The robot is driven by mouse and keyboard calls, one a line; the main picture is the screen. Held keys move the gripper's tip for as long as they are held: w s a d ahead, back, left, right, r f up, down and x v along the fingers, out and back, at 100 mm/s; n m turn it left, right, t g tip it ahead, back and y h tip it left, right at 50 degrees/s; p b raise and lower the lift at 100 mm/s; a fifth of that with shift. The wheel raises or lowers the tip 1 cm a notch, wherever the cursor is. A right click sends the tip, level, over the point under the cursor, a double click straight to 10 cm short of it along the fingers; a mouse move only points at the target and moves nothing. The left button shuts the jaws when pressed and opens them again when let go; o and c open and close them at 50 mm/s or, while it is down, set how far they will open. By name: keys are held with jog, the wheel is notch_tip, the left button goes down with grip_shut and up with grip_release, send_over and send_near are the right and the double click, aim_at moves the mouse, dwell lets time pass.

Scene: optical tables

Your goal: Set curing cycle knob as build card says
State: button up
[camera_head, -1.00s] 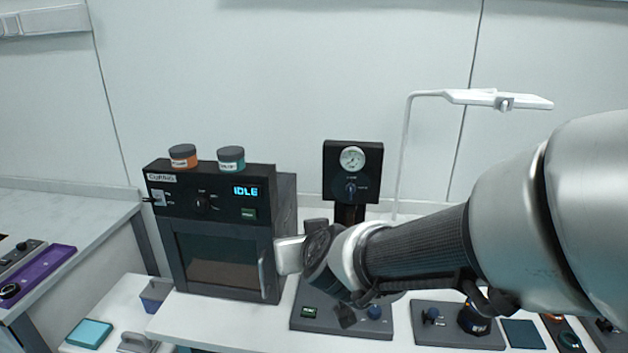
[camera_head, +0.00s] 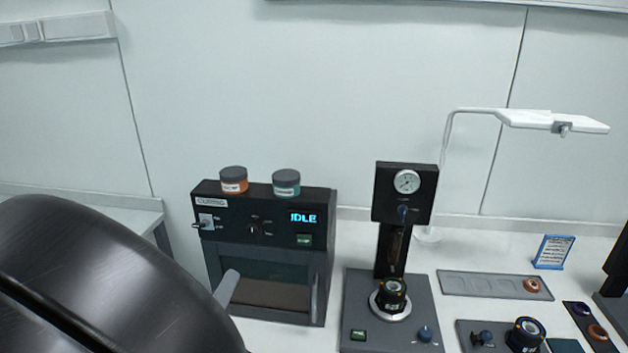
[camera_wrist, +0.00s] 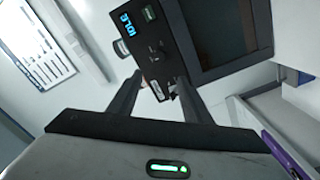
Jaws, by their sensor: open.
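The black curing oven (camera_head: 322,262) stands on the bench, its blue display (camera_head: 303,217) reading IDLE. The small dark cycle knob (camera_head: 253,229) is on its front panel, left of the display, with tiny marks around it that I cannot read. In the wrist view the knob (camera_wrist: 155,52) shows tilted, beyond my fingertips. My gripper (camera_wrist: 160,82) is open and empty, its two fingers spread before the panel's switch end, apart from the knob. A blue card on a stand (camera_head: 553,251) stands at the right; its text is too small to read.
An orange-banded jar (camera_head: 233,180) and a teal-banded jar (camera_head: 286,183) stand on the oven. A lever switch (camera_head: 206,221) and green button (camera_head: 304,240) flank the knob. A gauge press (camera_head: 390,300) stands to the right. My dark arm covers the lower left.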

aim_at(253, 234)
jog(key=w, duration=0.5)
jog(key=w+d, duration=0.1)
jog(key=w, duration=1)
jog(key=shift+w+d+p, duration=0.25)
jog(key=shift+w+p, duration=0.1)
jog(key=shift+w, duration=0.05)
jog(key=c, duration=1.1)
